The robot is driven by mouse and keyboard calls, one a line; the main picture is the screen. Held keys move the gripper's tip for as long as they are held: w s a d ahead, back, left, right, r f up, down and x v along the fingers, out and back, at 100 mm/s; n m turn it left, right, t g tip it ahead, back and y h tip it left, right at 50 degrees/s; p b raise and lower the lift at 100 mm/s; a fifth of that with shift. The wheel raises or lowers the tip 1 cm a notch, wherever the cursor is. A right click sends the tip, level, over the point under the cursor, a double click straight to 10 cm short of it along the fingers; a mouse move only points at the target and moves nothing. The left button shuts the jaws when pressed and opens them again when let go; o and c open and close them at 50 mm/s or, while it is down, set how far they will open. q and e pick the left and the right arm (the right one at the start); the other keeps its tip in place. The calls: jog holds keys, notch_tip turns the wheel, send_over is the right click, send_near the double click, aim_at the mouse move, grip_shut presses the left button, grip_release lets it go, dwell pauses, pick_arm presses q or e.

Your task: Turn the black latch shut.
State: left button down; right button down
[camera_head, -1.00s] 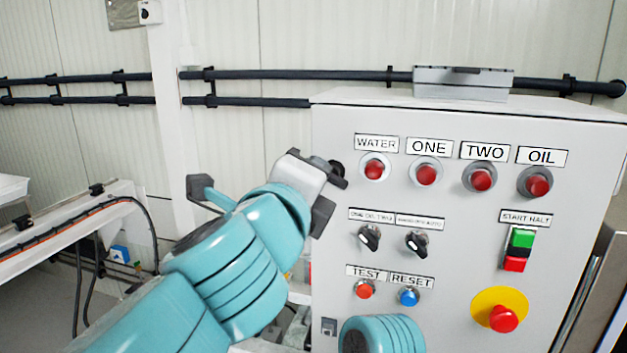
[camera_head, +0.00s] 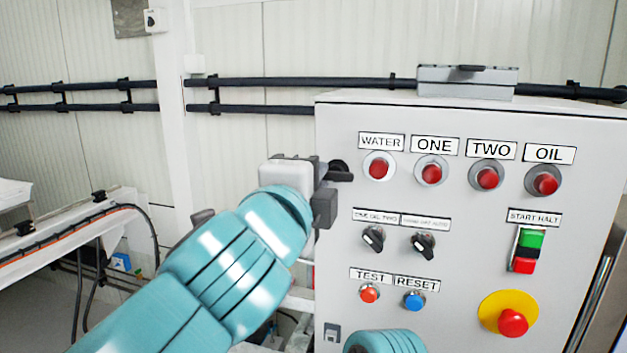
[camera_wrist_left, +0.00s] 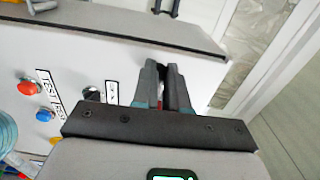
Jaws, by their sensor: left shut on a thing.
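The black latch (camera_head: 340,171) sits at the upper left edge of the grey control cabinet's front, left of the WATER lamp. My left gripper (camera_head: 326,188) comes in from the left and is shut on the latch, one finger above and one below it. The left wrist view shows the two fingers (camera_wrist_left: 163,88) close together, with a dark bit of the latch (camera_wrist_left: 162,69) between their tips. The fingers hide most of the latch, so its exact angle is hard to tell. My right gripper is out of view.
The cabinet front (camera_head: 460,205) carries red lamps, two black selector knobs (camera_head: 373,239), coloured buttons and a red stop button (camera_head: 513,323) on yellow. Black pipes (camera_head: 100,108) run along the back wall. A white frame with cables (camera_head: 70,235) stands at the left.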

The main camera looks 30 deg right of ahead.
pick_arm(q)
jog(key=c, duration=1.2)
grip_release()
jog(key=shift+o, duration=0.2)
jog(key=b+v, duration=0.5)
jog(key=v, duration=1.1)
jog(key=shift+s, duration=0.2)
jog(key=shift+w+a, duration=0.1)
